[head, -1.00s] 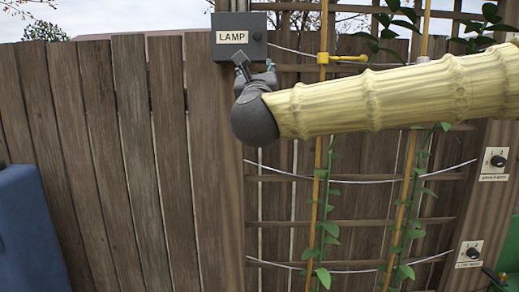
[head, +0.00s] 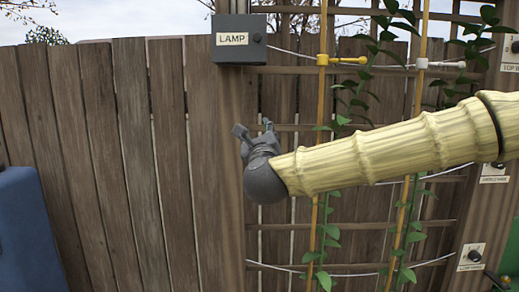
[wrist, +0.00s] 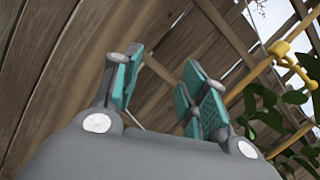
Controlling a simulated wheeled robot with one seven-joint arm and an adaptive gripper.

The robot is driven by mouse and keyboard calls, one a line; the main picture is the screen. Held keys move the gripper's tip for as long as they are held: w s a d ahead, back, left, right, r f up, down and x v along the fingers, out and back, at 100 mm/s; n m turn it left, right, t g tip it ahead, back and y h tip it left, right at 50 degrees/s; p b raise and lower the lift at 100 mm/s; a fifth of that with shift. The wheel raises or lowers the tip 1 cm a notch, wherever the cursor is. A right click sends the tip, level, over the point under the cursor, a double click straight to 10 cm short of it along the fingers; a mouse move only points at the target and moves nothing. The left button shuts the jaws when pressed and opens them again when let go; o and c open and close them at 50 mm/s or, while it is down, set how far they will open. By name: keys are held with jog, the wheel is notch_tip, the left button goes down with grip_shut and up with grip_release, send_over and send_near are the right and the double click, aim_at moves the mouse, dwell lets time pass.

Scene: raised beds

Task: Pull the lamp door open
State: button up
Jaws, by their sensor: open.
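The lamp box (head: 238,52) is a dark grey box with a white "LAMP" label and a small round knob on its front right. It is fixed to a wooden post at the top of the head view, and its door looks shut. My gripper (head: 254,130) is below the box, apart from it, with its fingers pointing up and away. In the wrist view my gripper (wrist: 160,90) shows its two teal-padded fingers spread open with nothing between them. The lamp box is not seen in the wrist view.
A wooden fence (head: 110,160) stands behind. A trellis with climbing plants (head: 325,235) and a yellow valve (head: 345,60) is to the right of the post. Control dials (head: 472,256) sit on the right post. A blue object (head: 30,230) is at the left edge.

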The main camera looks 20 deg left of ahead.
jog(key=shift+w+f+n, duration=0.15)
jog(key=shift+f+n, duration=0.05)
jog(key=shift+f, duration=0.65)
jog(key=shift+w+f+n, duration=0.1)
jog(key=shift+f+n, duration=0.1)
jog(key=shift+f, duration=0.65)
jog(key=shift+f, duration=0.1)
